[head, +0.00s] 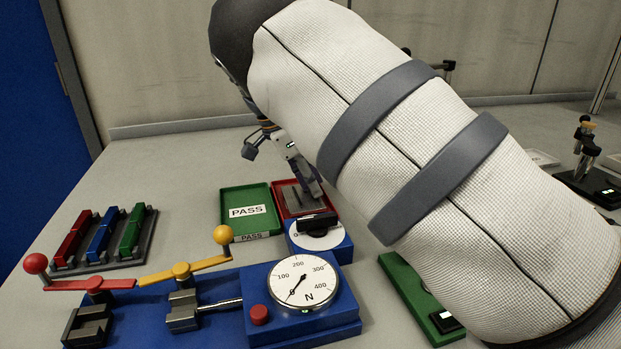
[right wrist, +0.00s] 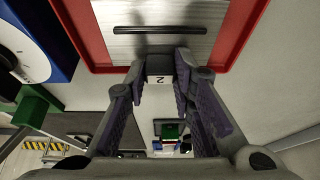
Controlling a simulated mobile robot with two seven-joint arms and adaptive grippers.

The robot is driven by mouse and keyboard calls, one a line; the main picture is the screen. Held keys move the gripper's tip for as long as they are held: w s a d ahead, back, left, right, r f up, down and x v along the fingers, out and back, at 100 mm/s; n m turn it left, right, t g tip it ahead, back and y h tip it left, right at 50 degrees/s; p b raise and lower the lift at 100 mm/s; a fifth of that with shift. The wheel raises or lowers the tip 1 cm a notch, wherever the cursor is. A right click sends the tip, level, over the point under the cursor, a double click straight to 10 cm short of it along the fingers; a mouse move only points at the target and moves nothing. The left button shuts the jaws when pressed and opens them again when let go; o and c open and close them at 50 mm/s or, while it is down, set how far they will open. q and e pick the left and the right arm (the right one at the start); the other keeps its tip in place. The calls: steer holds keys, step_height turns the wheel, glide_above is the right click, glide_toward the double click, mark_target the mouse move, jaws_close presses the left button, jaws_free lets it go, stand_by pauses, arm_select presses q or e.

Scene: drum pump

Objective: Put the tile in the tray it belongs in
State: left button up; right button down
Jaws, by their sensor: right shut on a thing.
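The tile (right wrist: 160,45) is a brushed-metal plate with a dark bar across its face. In the right wrist view it shows within the walls of the red tray (right wrist: 257,25); whether it rests on the tray's floor I cannot tell. My right gripper (right wrist: 160,66) is shut on its near end, by a small block marked "2" (right wrist: 160,79). In the head view my right gripper (head: 305,185) reaches down over the red tray (head: 275,200), and the tile (head: 292,198) is partly hidden by it. The green tray (head: 232,199), labelled PASS, is empty beside it. My left gripper is out of view.
A blue block with a white dial (head: 318,239) stands just in front of the red tray. A force gauge (head: 303,284) and red and yellow levers (head: 182,271) are nearer. A rack of coloured bars (head: 104,238) stands at the left. My right arm hides much of the right side.

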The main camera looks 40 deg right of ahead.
steer(key=shift+f, duration=0.2)
stand_by(0.6)
steer(key=c, duration=1.3)
jaws_free()
steer(key=o, duration=0.3)
steer(key=shift+o, duration=0.2)
